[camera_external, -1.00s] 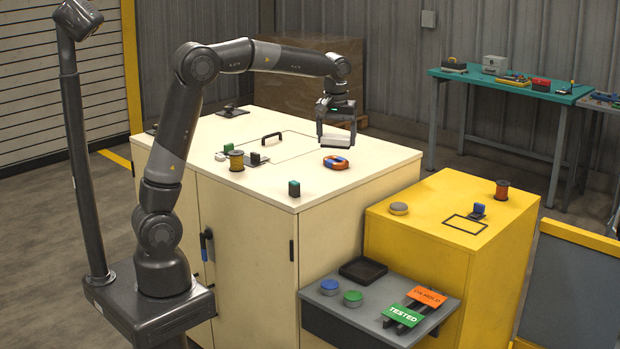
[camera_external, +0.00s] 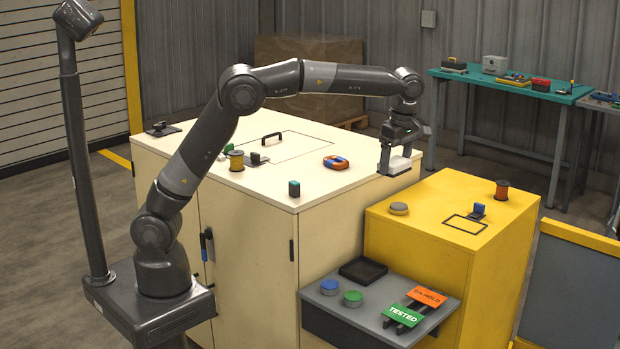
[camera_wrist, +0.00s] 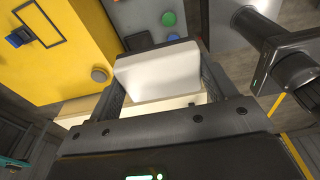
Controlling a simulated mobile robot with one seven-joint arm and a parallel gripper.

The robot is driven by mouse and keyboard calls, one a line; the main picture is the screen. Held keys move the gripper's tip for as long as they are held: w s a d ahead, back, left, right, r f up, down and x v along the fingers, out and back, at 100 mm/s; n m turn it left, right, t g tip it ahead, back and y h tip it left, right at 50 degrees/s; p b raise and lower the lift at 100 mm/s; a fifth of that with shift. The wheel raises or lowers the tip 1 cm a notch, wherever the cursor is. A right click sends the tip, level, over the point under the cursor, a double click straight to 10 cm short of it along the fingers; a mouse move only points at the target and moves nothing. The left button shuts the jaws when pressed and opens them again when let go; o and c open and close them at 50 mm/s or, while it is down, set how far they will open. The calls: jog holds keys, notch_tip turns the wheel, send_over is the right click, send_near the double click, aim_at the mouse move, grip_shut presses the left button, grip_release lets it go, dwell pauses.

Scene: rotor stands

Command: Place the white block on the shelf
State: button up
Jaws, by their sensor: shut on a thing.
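The white block (camera_external: 398,165) is held in my gripper (camera_external: 395,168), above the right edge of the cream cabinet top. In the wrist view the white block (camera_wrist: 158,72) fills the space between the two fingers of my gripper (camera_wrist: 158,85), which is shut on it. The grey shelf (camera_external: 325,306) juts out low at the front of the cabinets. It carries a black tray (camera_external: 362,270), blue and green buttons, and orange and green sign plates. The block is well above the shelf, and behind it in the outside view.
The yellow cabinet (camera_external: 430,222) bears a grey button (camera_external: 398,208), a blue-topped piece (camera_external: 478,210) by a black outline and a copper spool (camera_external: 501,190). The cream cabinet top (camera_external: 320,185) holds a red-blue ring (camera_external: 336,162), a green block (camera_external: 294,188) and another spool (camera_external: 236,160).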

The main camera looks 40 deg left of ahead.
notch_tip(320, 180, down, 34)
send_over(386, 291)
jog(key=f, duration=0.7)
jog(key=shift+d, duration=0.3)
jog(key=shift+f, duration=1.85)
jog(key=shift+f, duration=0.15)
jog(key=o, duration=1)
